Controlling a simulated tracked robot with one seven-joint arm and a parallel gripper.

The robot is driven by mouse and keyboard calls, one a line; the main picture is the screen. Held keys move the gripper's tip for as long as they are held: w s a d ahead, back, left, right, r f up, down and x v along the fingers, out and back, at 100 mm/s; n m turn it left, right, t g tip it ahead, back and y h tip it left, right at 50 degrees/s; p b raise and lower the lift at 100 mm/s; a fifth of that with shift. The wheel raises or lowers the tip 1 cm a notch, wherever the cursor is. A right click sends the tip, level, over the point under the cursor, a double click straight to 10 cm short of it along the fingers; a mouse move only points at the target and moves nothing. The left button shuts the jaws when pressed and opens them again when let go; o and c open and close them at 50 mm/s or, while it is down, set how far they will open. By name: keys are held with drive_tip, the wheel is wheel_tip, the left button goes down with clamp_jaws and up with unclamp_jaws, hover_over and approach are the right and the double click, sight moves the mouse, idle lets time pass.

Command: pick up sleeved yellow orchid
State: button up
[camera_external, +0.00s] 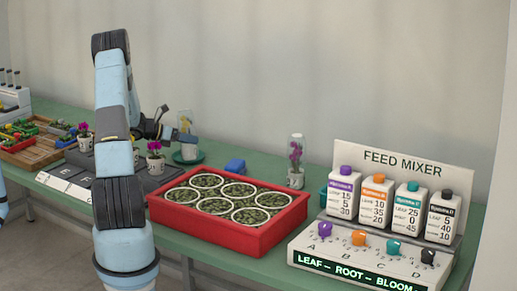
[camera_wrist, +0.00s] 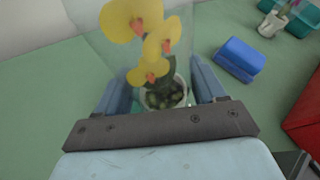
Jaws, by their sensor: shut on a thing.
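The sleeved yellow orchid (camera_wrist: 150,38) fills the middle of the wrist view, with yellow blooms, a clear sleeve and a pale pot (camera_wrist: 166,93). My gripper (camera_wrist: 163,82) has one blue finger on each side of the pot and is shut on it. In the external view the orchid (camera_external: 185,122) stands upright behind my gripper (camera_external: 186,138), small and partly hidden by it. A teal round saucer (camera_external: 188,158) shows below it. I cannot tell whether the pot touches the saucer.
A blue block (camera_wrist: 240,59) lies to the right, near a sleeved purple orchid (camera_external: 296,158). A red crate (camera_external: 232,230) of round pots is in front. The feed mixer (camera_external: 400,200) stands at right. Other purple orchids (camera_external: 155,152) are at left.

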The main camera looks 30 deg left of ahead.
sight(186, 129)
wheel_tip(186, 129, up, 3)
drive_tip(key=shift+r, duration=0.2)
drive_tip(key=s+d+r+m, duration=0.1)
drive_tip(key=s+d+r, duration=0.4)
drive_tip(key=s+r, duration=0.65)
drive_tip(key=w+a+f+m, duration=0.1)
drive_tip(key=w+a+f, duration=0.1)
drive_tip(key=w+f, duration=0.1)
drive_tip(key=w+a+f+m+g+h, duration=0.1)
drive_tip(key=w+f+m, duration=0.1)
drive_tip(key=w+f, duration=0.2)
drive_tip(key=w+a+f+m+h, duration=0.1)
drive_tip(key=w+a+f+m, duration=0.1)
drive_tip(key=w+f, duration=0.2)
drive_tip(key=shift+w+a+f+g, duration=0.2)
drive_tip(key=shift+w+a+g, duration=0.1)
drive_tip(key=shift+w, duration=0.05)
drive_tip(key=shift+w+a+f, duration=0.15)
drive_tip(key=shift+w+f, duration=0.25)
drive_tip(key=shift+f, duration=1.6)
drive_tip(key=shift+f, duration=0.1)
